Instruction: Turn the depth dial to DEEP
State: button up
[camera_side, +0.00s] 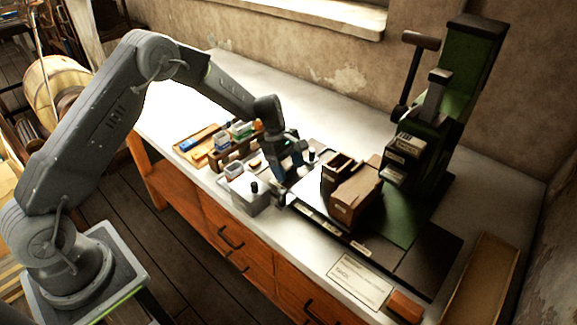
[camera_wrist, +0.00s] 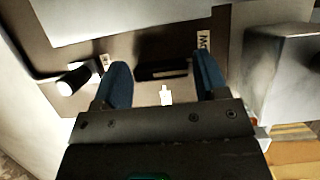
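My gripper (camera_side: 290,160) points down over the front of the bench, left of the brown wooden box. In the wrist view its two blue fingers (camera_wrist: 163,78) stand apart with nothing held between them. Between and beyond the fingertips lies a dark raised bar (camera_wrist: 162,71) on a brown panel (camera_wrist: 150,45), with a small white mark (camera_wrist: 166,95) nearer me. The bar may be the depth dial, but I cannot read DEEP or its setting. A pale label (camera_wrist: 203,40) stands by the right finger, its lettering too blurred to read. Contact with the bar does not show.
A black lever with a white end (camera_wrist: 75,80) lies left of the fingers. A grey box (camera_side: 250,195) with a black knob stands beside my gripper. The wooden box (camera_side: 355,195) and green press (camera_side: 465,90) stand to the right. A tray of small items (camera_side: 197,143) lies left.

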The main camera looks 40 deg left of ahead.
jog(key=c, duration=0.6)
jog(key=m+g, duration=0.1)
jog(key=m, duration=0.3)
jog(key=shift+w+m+g, duration=0.1)
jog(key=shift+m+g, duration=0.3)
jog(key=m+g+y, duration=0.1)
jog(key=m, duration=0.3)
jog(key=shift+w+m, duration=0.1)
jog(key=shift+m, duration=0.2)
jog(key=m+g+y, duration=0.1)
jog(key=m, duration=0.3)
jog(key=shift+m+y, duration=0.3)
jog(key=shift+y, duration=0.1)
jog(key=shift+w+m+g+y, duration=0.15)
jog(key=shift+m+y, duration=0.25)
jog(key=shift+m, duration=0.55)
jog(key=shift+s+m+g+y, duration=0.15)
jog(key=shift+m+y, duration=0.25)
jog(key=shift+m, duration=0.55)
jog(key=shift+w, duration=0.1)
